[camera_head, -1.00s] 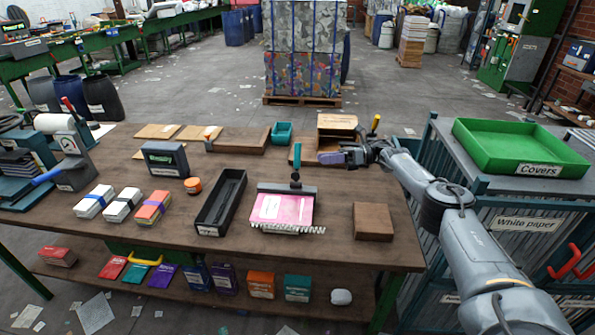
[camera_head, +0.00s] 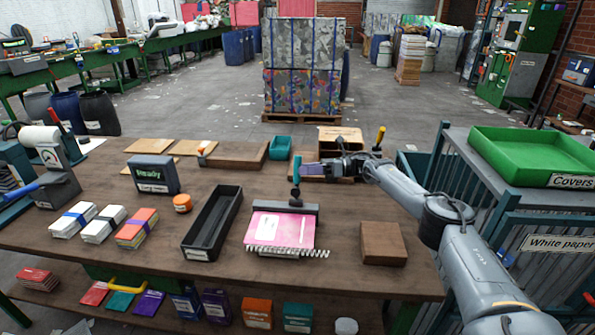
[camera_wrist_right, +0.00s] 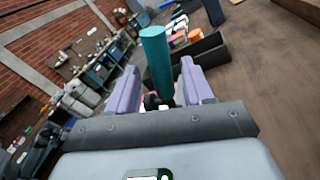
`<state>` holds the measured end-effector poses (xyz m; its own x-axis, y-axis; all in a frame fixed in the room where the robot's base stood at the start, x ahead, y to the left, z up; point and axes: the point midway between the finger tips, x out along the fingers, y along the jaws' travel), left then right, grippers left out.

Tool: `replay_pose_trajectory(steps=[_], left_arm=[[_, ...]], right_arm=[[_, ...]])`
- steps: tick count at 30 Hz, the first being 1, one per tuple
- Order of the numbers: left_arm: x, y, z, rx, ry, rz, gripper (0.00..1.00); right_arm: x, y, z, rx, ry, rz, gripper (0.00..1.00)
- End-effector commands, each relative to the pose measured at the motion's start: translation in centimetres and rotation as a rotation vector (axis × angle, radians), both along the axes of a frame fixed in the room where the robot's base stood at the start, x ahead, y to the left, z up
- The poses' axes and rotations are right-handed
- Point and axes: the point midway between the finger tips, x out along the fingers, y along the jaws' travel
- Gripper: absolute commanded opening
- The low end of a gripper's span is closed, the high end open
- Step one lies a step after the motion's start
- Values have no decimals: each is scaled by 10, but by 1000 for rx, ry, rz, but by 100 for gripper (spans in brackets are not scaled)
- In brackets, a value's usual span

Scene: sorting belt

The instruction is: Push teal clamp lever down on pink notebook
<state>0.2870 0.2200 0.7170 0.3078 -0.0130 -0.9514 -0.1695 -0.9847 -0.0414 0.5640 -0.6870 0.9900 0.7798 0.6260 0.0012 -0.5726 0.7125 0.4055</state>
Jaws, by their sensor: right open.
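The pink notebook (camera_head: 278,231) lies on the table with its spiral edge toward me. A dark clamp bar (camera_head: 284,204) lies across its far edge. The teal clamp lever (camera_head: 297,167) stands upright from the bar. My right gripper (camera_head: 310,171) is open at the lever's right side, level with its upper part. In the right wrist view, the teal lever (camera_wrist_right: 156,62) shows between the two purple fingers (camera_wrist_right: 158,75), with a gap on each side. The clamp's base is largely hidden there. My left gripper is not in view.
A long black tray (camera_head: 212,222) lies left of the notebook and a brown block (camera_head: 383,243) to its right. A small teal bin (camera_head: 280,147) and an open cardboard box (camera_head: 340,137) stand behind the lever. Bundled paper stacks (camera_head: 137,228) are farther left.

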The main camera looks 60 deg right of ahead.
Motion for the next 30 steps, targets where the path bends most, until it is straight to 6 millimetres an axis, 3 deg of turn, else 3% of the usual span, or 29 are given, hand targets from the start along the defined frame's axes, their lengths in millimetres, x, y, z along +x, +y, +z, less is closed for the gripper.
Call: replay_pose_trajectory(steps=[7,19,27,30], left_arm=[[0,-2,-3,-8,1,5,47],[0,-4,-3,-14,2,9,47],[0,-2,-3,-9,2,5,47],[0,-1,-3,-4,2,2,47]], right_arm=[[19,16,-1,1,1,0,51],[23,19,-1,0,2,-1,51],[23,18,-1,0,2,-1,10],[23,18,-1,0,2,-1,0]])
